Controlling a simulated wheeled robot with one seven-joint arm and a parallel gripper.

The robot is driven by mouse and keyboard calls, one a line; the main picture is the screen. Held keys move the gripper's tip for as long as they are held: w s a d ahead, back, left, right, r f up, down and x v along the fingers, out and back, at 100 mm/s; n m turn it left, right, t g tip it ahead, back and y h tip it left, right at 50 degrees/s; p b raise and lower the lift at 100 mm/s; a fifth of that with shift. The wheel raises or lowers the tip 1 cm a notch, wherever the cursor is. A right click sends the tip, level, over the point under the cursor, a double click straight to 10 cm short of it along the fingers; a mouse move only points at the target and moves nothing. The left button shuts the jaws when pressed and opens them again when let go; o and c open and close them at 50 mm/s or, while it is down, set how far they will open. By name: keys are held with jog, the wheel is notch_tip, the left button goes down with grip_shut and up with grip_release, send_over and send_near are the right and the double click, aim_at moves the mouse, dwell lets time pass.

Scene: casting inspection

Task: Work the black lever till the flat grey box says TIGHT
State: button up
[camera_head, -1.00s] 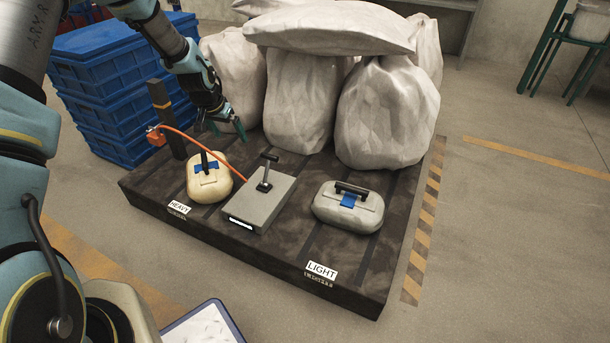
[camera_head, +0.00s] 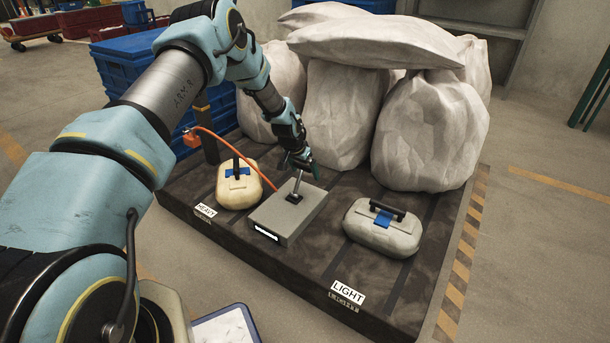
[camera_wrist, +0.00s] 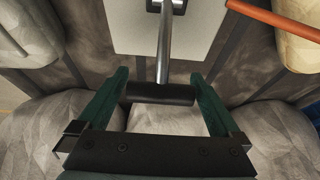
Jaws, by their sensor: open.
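The flat grey box (camera_head: 278,220) sits on the dark platform between two rounded cases. Its small lit display (camera_head: 266,232) faces front, but the wording is too small to read. The lever's metal shaft (camera_head: 298,185) rises from a dark base on top of the box; its upper end is hidden by my gripper (camera_head: 305,165). In the wrist view my gripper (camera_wrist: 158,76) is open, with one green finger on each side of the lever's black crossbar (camera_wrist: 161,94). The bar spans most of the gap; I cannot tell whether the fingers touch it.
A cream case (camera_head: 238,190) stands left by the HEAVY label, a grey case (camera_head: 383,232) right by the LIGHT label. An orange hose (camera_head: 225,143) runs from a post (camera_head: 208,135) to the box. Pale sacks (camera_head: 430,130) stand behind; blue crates (camera_head: 130,62) are at the back left.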

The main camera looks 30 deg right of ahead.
jog(key=shift+d+f, duration=0.1)
jog(key=shift+f, duration=0.25)
jog(key=shift+w, duration=0.1)
jog(key=shift+c, duration=0.2)
grip_shut()
dwell(0.4)
